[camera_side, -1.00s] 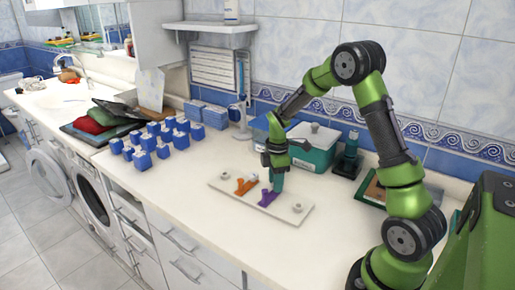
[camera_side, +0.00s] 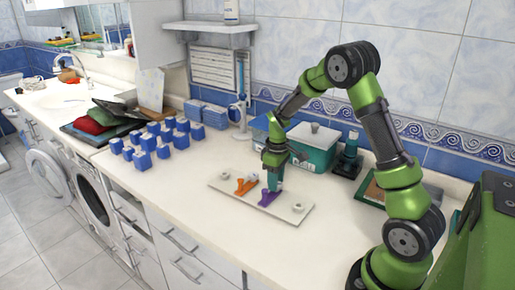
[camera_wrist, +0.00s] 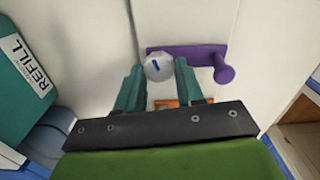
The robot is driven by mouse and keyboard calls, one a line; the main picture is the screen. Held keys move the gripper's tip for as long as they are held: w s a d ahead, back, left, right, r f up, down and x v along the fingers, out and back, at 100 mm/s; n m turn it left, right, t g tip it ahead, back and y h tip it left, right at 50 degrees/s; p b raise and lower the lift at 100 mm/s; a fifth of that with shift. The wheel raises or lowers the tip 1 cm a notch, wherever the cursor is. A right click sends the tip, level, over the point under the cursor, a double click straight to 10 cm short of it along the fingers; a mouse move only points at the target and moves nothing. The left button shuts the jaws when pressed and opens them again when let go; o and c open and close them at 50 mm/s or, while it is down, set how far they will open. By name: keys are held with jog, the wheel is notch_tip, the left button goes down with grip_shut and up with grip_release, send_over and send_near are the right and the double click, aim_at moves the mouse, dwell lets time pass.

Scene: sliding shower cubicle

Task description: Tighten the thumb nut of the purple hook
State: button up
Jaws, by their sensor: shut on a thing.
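The purple hook (camera_side: 268,198) lies on a pale board (camera_side: 238,200) on the counter. In the wrist view the hook (camera_wrist: 215,57) runs to the right, with its knob at the right end. Its thumb nut (camera_wrist: 158,67) is a light round cap with a short blue mark, at the hook's left end. My gripper (camera_side: 275,186) points straight down over this end. In the wrist view its teal fingers (camera_wrist: 159,74) are shut on the nut, one on each side. The fingers hide the nut in the side view.
An orange hook (camera_side: 245,186) sits beside the purple one on the board. White round knobs (camera_side: 297,208) stand near the board's ends. A teal box (camera_side: 312,150) is close behind my gripper. Several blue and white containers (camera_side: 162,151) stand to the left. The front counter is clear.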

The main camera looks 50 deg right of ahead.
jog(key=shift+m, duration=0.5)
jog(key=m, duration=0.3)
jog(key=shift+d+m, duration=0.1)
jog(key=shift+m, duration=0.9)
jog(key=m, duration=0.2)
jog(key=shift+m, duration=0.4)
jog(key=o, duration=1.1)
jog(key=shift+c, duration=0.2)
